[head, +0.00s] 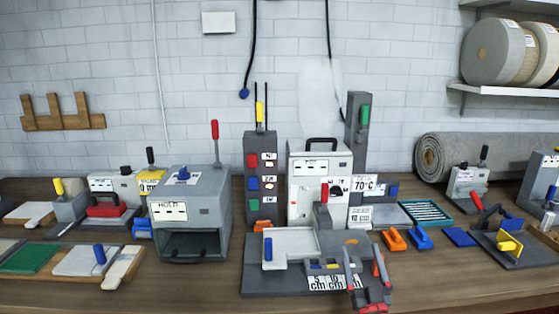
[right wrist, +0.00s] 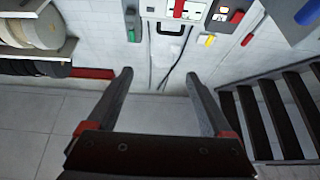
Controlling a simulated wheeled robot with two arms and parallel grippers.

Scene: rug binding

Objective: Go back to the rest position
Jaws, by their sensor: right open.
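My right gripper (head: 362,252) shows in the head view low and right of centre, in front of the grey fixture with the white plate. Its two dark fingers with red parts stand apart, and nothing is between them. In the right wrist view the same gripper (right wrist: 158,75) has its fingers spread wide, with only wall and floor beyond. My left gripper is not in view.
A wooden workbench (head: 180,292) spans the view. A grey box machine (head: 187,205) and the fixture (head: 262,283) stand on it. Orange (head: 394,239) and blue (head: 420,238) clamps lie right of the fixture. A rolled grey rug (head: 470,150) lies behind. Bare wood shows at front left.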

